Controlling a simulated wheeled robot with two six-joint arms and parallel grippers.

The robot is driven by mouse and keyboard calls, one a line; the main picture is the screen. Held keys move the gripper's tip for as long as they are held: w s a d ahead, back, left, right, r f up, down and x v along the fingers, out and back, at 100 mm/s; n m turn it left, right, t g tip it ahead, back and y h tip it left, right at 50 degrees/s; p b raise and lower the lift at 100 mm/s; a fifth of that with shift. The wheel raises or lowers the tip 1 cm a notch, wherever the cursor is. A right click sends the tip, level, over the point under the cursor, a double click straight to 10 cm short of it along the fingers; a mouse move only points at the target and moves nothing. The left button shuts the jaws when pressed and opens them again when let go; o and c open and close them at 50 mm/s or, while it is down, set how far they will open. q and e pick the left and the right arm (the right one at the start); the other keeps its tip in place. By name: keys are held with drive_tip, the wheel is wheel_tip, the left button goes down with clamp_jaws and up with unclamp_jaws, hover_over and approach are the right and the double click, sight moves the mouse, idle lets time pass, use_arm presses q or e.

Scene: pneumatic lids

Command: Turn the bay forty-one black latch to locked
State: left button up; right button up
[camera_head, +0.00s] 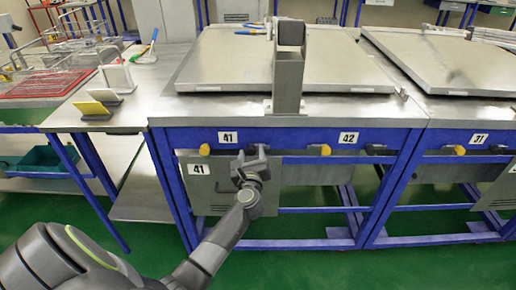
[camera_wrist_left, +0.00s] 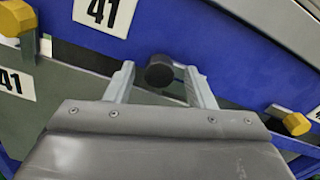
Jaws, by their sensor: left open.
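The black latch (camera_wrist_left: 159,72) of bay forty-one shows in the left wrist view as a round dark knob on the blue frame rail, right of and below a white 41 label (camera_wrist_left: 103,10). My left gripper (camera_wrist_left: 162,86) is open, with one finger on each side of the latch in that view; whether they touch it I cannot tell. In the head view my left gripper (camera_head: 250,157) is in front of the blue rail, right of the 41 label (camera_head: 228,137), and hides most or all of the latch. My right gripper is not in view.
A yellow knob (camera_head: 204,150) is left of the 41 label, and another yellow knob (camera_head: 325,150) is left of the 42 label (camera_head: 348,138). A grey panel (camera_head: 205,198) marked 41 hangs below the rail. A grey post (camera_head: 289,85) stands at the bench front.

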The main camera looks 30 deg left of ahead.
use_arm(q)
drive_tip(key=shift+a+r, duration=0.1)
drive_tip(key=shift+c, duration=0.2)
drive_tip(key=c, duration=0.9)
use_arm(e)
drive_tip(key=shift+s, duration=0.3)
